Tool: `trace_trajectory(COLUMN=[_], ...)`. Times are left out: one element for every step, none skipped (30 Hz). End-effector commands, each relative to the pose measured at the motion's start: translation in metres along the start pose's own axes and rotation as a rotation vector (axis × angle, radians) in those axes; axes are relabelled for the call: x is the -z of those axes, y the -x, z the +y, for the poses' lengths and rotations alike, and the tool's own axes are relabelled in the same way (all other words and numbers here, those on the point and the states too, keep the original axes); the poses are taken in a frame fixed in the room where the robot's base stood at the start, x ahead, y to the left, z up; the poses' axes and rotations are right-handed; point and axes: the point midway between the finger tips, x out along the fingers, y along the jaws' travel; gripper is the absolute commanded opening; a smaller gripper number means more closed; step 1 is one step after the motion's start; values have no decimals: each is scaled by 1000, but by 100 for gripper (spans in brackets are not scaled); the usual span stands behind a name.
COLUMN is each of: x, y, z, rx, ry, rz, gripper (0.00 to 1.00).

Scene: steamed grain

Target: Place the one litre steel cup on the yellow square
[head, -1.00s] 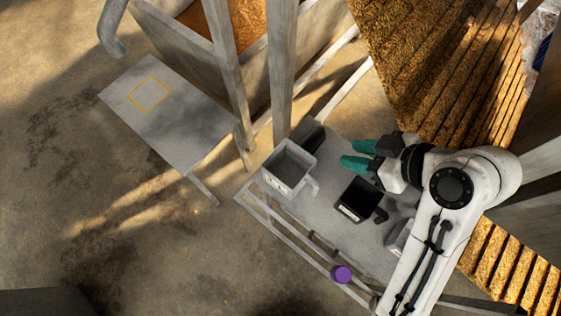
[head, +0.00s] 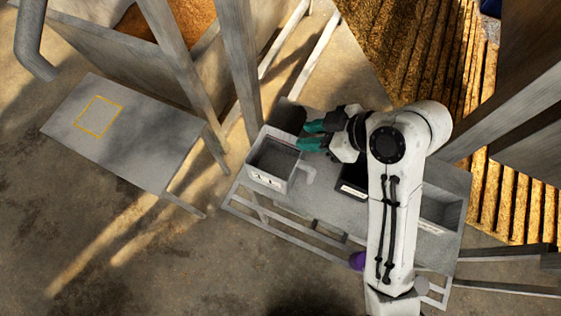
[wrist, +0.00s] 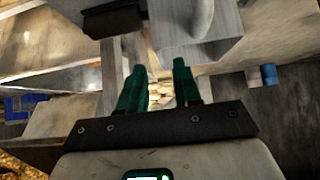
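A grey steel cup (head: 266,180), square with a side handle and a label, stands upright on the near bench. I cannot read its size. My gripper (head: 314,135) is open, its green fingertips apart and empty, just right of this cup near its handle side. In the wrist view the two fingers (wrist: 158,85) show a gap between them, and a grey cup with a handle (wrist: 195,50) is beyond them. I cannot tell whether they touch it. The yellow square (head: 82,127) is an outline on the grey table (head: 140,155) at left, with nothing on it.
A black cup (head: 350,190) and a larger grey container (head: 432,225) stand right on the bench, partly behind my arm. A dark object (head: 288,118) is behind the grey cup. Wooden posts (head: 240,60) rise behind. Floor separates bench and table.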

Motion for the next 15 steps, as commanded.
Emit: trace_trajectory(x=[0, 0, 0, 1, 0, 0, 0, 0, 1, 1, 1, 2, 3, 3, 4], y=[-8, -12, -17, -20, -23, -26, -28, -29, -31, -33, -36, -40, -44, -49, -55], z=[-1, 0, 0, 0, 0, 0, 0, 0, 0, 0, 0, 1, 1, 2, 2], rx=[3, 3, 3, 3, 3, 2, 1, 1, 1, 1, 2, 2, 3, 3, 4], ry=[0, 0, 0, 0, 1, 1, 1, 1, 1, 1, 1, 0, 0, 0, 0], rz=[-2, -1, -2, -1, -1, -2, -1, -1, -1, -1, -2, -2, -2, -2, -3], gripper=[33, 33, 33, 33, 33, 33, 33, 33, 33, 33, 33, 33, 33, 33, 33])
